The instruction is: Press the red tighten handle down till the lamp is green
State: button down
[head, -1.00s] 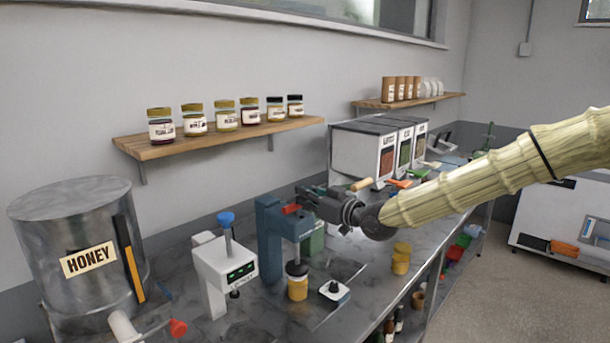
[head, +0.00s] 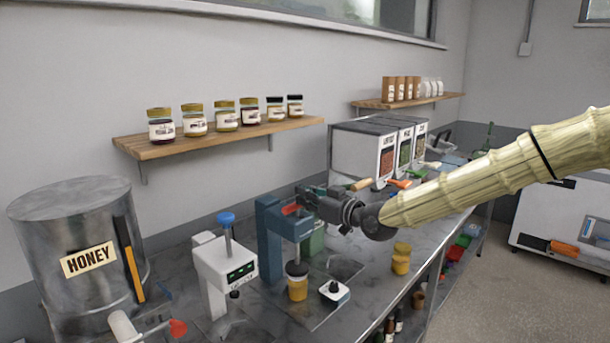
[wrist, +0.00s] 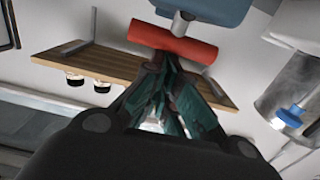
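The red tighten handle (head: 291,209) is a short bar on the blue capping press (head: 270,230). It also shows in the wrist view (wrist: 172,42) as a red cylinder across the top. My gripper (head: 303,197) is beside the handle at the press head. In the wrist view the dark green fingers (wrist: 172,68) come together with their tips at the handle's edge; they look shut with nothing between them. I cannot tell if they touch the handle. A yellow jar (head: 297,289) with a dark lid stands under the press. I cannot make out a lit lamp on the press.
A white machine (head: 225,268) with a green display and blue knob stands left of the press. A small white box (head: 334,291) with a black knob is to the right. Stacked yellow lids (head: 401,258) and a honey tank (head: 80,240) share the counter.

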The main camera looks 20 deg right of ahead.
jog(key=shift+s+f, duration=0.25)
jog(key=shift+f, duration=0.85)
jog(key=shift+r+p, duration=0.3)
jog(key=shift+r, duration=0.3)
jog(key=s+d+r+b, duration=0.2)
jog(key=s+d+r, duration=0.3)
jog(key=s, duration=0.3)
jog(key=shift+s+d+r, duration=0.2)
jog(key=shift+s, duration=0.2)
